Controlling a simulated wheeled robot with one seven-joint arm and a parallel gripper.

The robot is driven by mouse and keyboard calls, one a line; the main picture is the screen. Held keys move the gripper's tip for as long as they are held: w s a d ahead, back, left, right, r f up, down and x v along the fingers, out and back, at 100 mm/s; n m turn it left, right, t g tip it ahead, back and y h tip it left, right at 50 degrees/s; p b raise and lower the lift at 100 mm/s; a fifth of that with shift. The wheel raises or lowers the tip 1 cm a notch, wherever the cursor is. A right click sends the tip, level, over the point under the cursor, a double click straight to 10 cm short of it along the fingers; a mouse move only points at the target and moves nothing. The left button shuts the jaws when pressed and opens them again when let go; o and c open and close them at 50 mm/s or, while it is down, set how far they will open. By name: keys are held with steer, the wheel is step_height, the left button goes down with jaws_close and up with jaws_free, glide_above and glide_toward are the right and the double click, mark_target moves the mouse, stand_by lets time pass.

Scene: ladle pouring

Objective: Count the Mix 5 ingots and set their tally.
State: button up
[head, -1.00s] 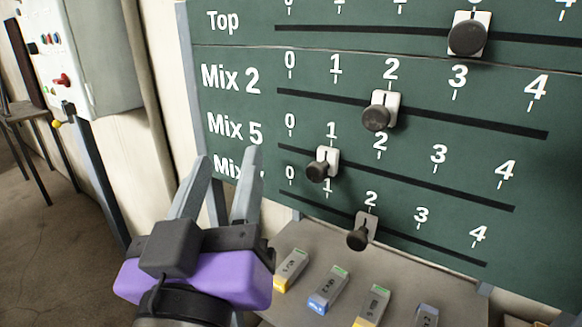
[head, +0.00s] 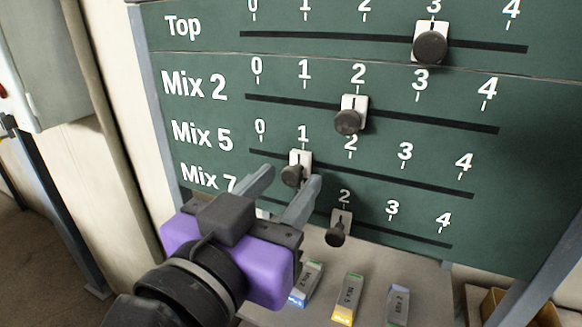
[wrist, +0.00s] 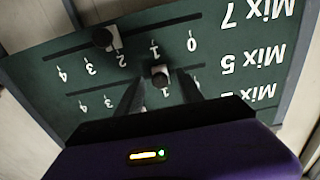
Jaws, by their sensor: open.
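The green tally board fills the head view. Its Mix 5 slider (head: 302,158) stands at 1, with a dark round knob (head: 292,175). My gripper (head: 291,180) is open, its fingertips on either side of that knob in the head view. In the wrist view, upside down, the Mix 5 knob (wrist: 160,75) shows between the fingers; contact cannot be told. Ingots lie on the grey shelf (head: 375,262) below: one blue-ended (head: 305,284), one yellow-ended (head: 347,299), one grey-blue (head: 398,305). Their small labels are hard to read. My gripper and arm hide the shelf's left part.
The Top slider (head: 430,45) is at 3, the Mix 2 slider (head: 348,118) at 2, and the Mix 7 slider (head: 338,228) near 2. A cardboard box (head: 510,310) stands at lower right. A grey cabinet (head: 45,60) is at left.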

steer(key=shift+x, duration=1.1)
jaws_close()
stand_by(0.7)
